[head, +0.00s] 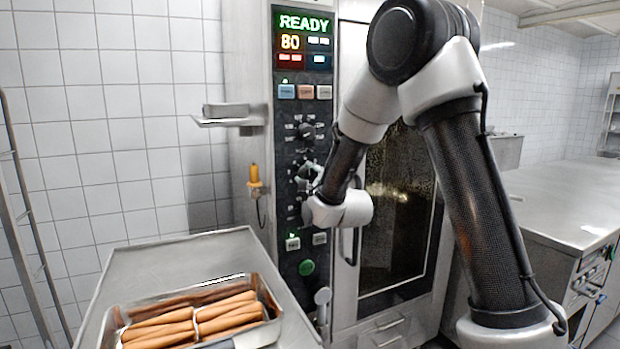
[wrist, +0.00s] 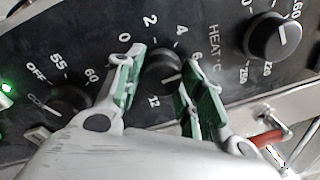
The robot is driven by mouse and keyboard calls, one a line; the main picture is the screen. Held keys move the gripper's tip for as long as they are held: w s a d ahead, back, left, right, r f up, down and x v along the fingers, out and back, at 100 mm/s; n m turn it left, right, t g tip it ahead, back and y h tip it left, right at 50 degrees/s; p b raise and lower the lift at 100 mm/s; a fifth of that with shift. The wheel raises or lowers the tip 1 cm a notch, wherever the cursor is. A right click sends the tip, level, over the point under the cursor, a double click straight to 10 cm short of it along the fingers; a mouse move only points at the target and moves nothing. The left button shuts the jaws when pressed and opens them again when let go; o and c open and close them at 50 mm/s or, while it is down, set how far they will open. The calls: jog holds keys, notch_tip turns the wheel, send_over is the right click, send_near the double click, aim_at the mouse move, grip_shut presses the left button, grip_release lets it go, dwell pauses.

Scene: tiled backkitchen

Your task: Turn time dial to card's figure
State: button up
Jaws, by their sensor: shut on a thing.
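The time dial (wrist: 163,70) is a black knob with figures 0, 2, 4, 6 and 12 visible around it in the wrist view. My gripper (wrist: 166,82) has its green-padded fingers on either side of this knob and is shut on it. A pale pointer line shows on the knob, but its exact reading is unclear, as the fingers hide part of the scale. In the head view my gripper (head: 312,176) is at the middle of the black control panel (head: 284,222), hiding much of the dial. I cannot make out a card with a figure.
The heat dial (wrist: 273,36) is right of my gripper in the wrist view, and another dial (wrist: 68,100) is left. The oven display (head: 303,38) reads READY and 80. A tray (head: 276,329) of sausage-like sticks stands on a steel table (head: 190,254) front left.

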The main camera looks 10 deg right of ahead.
jog(key=shift+r+m, duration=0.1)
jog(key=shift+m, duration=0.3)
jog(key=o, duration=1)
jog(key=shift+w, duration=0.1)
jog(key=s, duration=0.5)
jog(key=s+d, duration=0.1)
jog(key=s, duration=0.1)
jog(key=shift+s+d+f, duration=0.1)
jog(key=shift+s+f, duration=0.15)
jog(key=shift+f, duration=0.1)
